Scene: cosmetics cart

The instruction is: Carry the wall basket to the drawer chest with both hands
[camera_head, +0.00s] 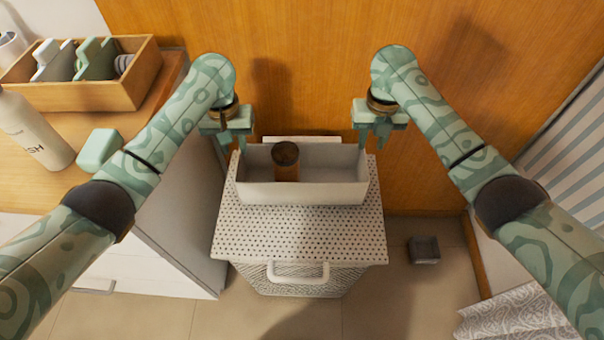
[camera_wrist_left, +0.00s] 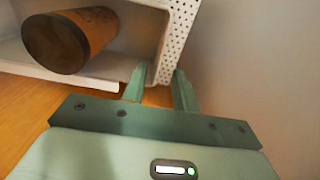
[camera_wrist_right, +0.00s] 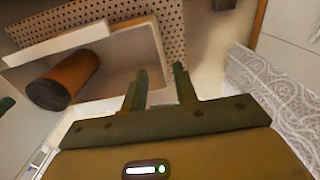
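The wall basket (camera_head: 325,193), an open pale grey box, is over the back of the drawer chest (camera_head: 300,225), which has a dotted white top and a front handle. It looks level and seems to rest there. A brown cylinder (camera_head: 286,165) stands in the basket; it also shows in the left wrist view (camera_wrist_left: 95,35). My left gripper (camera_head: 232,141) is at the basket's left end, fingers apart. My right gripper (camera_head: 373,142) is at the right end, fingers apart, with the end wall (camera_wrist_right: 155,60) seen between them. Whether any finger touches a wall is unclear.
A white panel (camera_head: 300,139) shows behind the basket against the wooden wall (camera_head: 310,60). At left, a counter holds a wooden crate (camera_head: 95,97), a white bottle (camera_head: 35,130) and a green block (camera_head: 98,150). A small dark box (camera_head: 424,249) lies on the floor at right.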

